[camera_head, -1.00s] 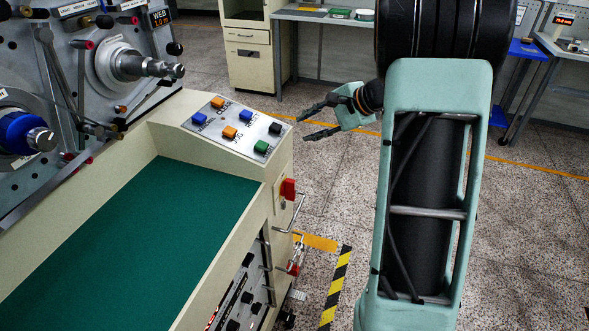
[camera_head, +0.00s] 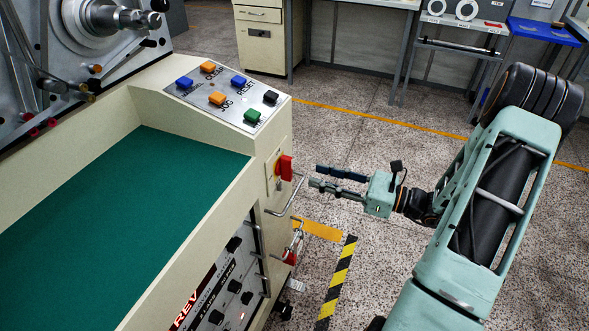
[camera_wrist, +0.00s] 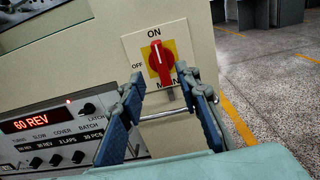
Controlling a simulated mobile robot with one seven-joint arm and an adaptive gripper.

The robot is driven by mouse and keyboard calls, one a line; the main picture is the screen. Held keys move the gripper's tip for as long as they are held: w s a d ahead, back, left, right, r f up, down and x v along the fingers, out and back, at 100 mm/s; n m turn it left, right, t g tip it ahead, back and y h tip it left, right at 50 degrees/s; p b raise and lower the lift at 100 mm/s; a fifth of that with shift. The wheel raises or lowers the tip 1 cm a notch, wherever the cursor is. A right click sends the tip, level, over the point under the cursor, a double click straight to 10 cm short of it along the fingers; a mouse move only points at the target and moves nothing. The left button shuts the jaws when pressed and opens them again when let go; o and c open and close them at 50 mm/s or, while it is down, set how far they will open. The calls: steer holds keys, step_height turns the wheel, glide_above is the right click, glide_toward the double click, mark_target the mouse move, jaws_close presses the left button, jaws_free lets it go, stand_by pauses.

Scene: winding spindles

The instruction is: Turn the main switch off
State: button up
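The main switch (camera_head: 285,169) is a red rotary handle on a yellow plate, on the end face of the cream machine cabinet. In the wrist view the switch (camera_wrist: 161,62) shows large, with its white pointer line up towards "ON"; "OFF" is marked at its left and "MAIN" below. My gripper (camera_head: 314,176) is open and empty, to the right of the switch and apart from it, with its fingers pointing at the cabinet. In the wrist view both fingers of my gripper (camera_wrist: 163,92) show spread below the switch.
A metal bar handle (camera_head: 291,197) sticks out from the cabinet just below the switch. A sloped panel of coloured buttons (camera_head: 222,96) is above it. A display panel (camera_wrist: 50,130) reads "60 REV".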

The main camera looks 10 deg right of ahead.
mark_target(292, 168)
steer(key=x, duration=0.8)
jaws_close()
